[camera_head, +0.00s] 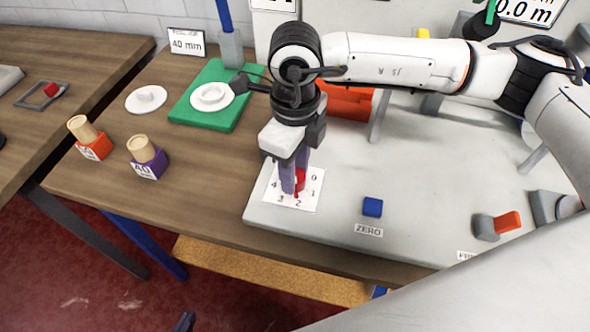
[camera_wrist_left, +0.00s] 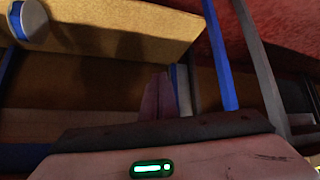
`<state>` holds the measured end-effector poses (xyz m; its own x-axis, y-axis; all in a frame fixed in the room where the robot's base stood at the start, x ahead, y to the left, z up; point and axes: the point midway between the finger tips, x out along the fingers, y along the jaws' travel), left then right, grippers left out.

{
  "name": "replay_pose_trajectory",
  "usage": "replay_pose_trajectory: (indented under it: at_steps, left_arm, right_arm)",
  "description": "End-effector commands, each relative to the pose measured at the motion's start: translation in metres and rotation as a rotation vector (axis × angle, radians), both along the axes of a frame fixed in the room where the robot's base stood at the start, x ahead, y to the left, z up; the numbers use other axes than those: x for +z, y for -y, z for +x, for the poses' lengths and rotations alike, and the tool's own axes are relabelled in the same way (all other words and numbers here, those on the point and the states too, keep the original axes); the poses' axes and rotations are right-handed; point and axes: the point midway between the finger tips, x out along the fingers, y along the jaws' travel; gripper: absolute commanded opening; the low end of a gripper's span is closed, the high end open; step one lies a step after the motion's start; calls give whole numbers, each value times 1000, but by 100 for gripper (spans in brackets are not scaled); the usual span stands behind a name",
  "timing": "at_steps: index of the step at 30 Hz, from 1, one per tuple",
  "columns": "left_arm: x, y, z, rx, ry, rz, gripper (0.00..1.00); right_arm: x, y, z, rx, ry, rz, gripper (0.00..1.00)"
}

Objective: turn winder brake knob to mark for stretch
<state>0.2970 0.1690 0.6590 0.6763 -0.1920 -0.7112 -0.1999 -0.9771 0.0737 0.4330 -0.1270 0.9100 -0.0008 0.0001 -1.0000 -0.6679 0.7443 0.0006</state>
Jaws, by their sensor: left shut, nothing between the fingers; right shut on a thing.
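The red brake knob (camera_head: 300,181) stands on a white numbered dial card (camera_head: 313,196) at the front left of the pale machine. The figures 0, 1, 2, 3 and 4 show around it. My right gripper (camera_head: 295,188) points down over the dial and is shut on the knob. Its fingers hide part of the knob; a red tip shows near the 2, but its exact setting is hard to tell. My left gripper (camera_wrist_left: 160,97) is shut and empty, low beside the table; only its dark tip (camera_head: 185,321) shows at the bottom of the head view.
A blue ZERO button (camera_head: 372,207) and an orange-red switch (camera_head: 506,222) are right of the dial. On the wooden table are a green board (camera_head: 232,118) with a white ring, a white disc (camera_head: 147,100) and two labelled weights (camera_head: 148,158). A wooden beam (camera_head: 270,272) runs below.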

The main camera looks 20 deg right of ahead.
Motion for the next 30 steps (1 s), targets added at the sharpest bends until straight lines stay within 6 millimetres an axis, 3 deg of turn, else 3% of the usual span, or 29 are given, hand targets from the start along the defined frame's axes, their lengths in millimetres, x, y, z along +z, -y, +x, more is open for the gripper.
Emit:
replay_pose_trajectory:
  at_steps: [15,30]
  left_arm:
    - [-44,0,0,-4,-4,4,0]
    - [-52,11,3,-22,4,-3,0]
  right_arm:
    - [-3,0,1,-420,4,2,9]
    - [0,0,1,-741,3,1,9]
